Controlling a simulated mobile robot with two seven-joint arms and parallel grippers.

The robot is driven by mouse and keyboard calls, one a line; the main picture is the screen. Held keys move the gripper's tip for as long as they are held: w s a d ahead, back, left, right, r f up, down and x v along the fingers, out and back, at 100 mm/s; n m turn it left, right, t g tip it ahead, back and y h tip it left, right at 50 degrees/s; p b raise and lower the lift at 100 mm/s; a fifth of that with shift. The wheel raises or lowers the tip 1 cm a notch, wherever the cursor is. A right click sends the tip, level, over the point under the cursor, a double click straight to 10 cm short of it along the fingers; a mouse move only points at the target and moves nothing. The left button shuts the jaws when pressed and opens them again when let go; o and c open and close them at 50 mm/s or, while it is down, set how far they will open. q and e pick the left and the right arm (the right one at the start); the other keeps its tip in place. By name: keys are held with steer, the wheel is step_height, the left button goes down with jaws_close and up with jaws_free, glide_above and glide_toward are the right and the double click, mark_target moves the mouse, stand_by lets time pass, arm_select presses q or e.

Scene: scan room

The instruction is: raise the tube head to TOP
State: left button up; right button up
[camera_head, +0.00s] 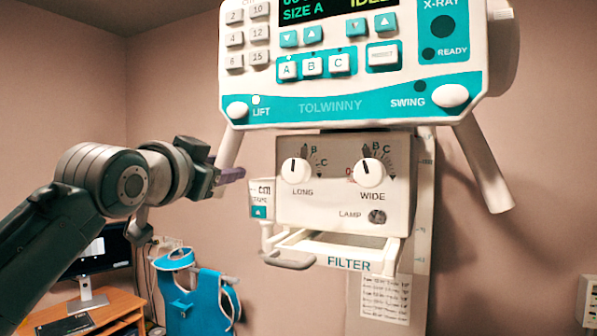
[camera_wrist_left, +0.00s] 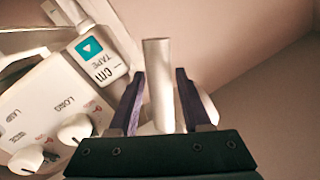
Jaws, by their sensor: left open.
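The tube head (camera_head: 350,107) is a white and teal console with a LIFT knob (camera_head: 237,110) at its lower left and a SWING knob (camera_head: 450,96) at its lower right. A white handle bar slants down from each lower corner, the left one (camera_head: 230,148) and the right one (camera_head: 483,165). My left gripper (camera_head: 232,175) is at the lower end of the left handle. In the left wrist view my open gripper (camera_wrist_left: 160,100) has the pale handle (camera_wrist_left: 158,70) between its two purple fingers, with gaps on both sides. My right gripper is out of view.
Below the console hang the collimator box (camera_head: 330,210) with LONG and WIDE dials, a cm TAPE unit (camera_head: 261,190) close to my gripper, and the FILTER tray (camera_head: 340,250). A desk (camera_head: 110,312) and a blue apron (camera_head: 200,300) stand lower left.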

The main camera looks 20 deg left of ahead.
arm_select(q)
steer(key=s+d+b, duration=0.1)
steer(key=s+b, duration=0.3)
steer(key=s, duration=0.5)
steer(key=shift+b, duration=0.35)
steer(key=shift+d, duration=0.1)
steer(key=s+d+f+g+h+p, duration=0.1)
steer(key=s+d+f+g+p, duration=0.2)
steer(key=f, duration=0.6)
steer(key=s+d+f+g+h+p, duration=0.1)
steer(key=s+d+f+g, duration=0.1)
steer(key=s+f+g, duration=0.45)
steer(key=s+d+f+g+p, duration=0.1)
steer(key=s+d+f+g, duration=0.1)
steer(key=s+f, duration=0.4)
steer(key=s+d+f+n+g, duration=0.1)
steer(key=s+d+f+g, duration=0.1)
steer(key=s+f, duration=0.4)
steer(key=s+d, duration=0.1)
steer(key=s, duration=0.4)
steer(key=shift+s+g+h+p, duration=0.3)
steer(key=shift+g+h+p, duration=0.05)
steer(key=shift+h+p, duration=0.05)
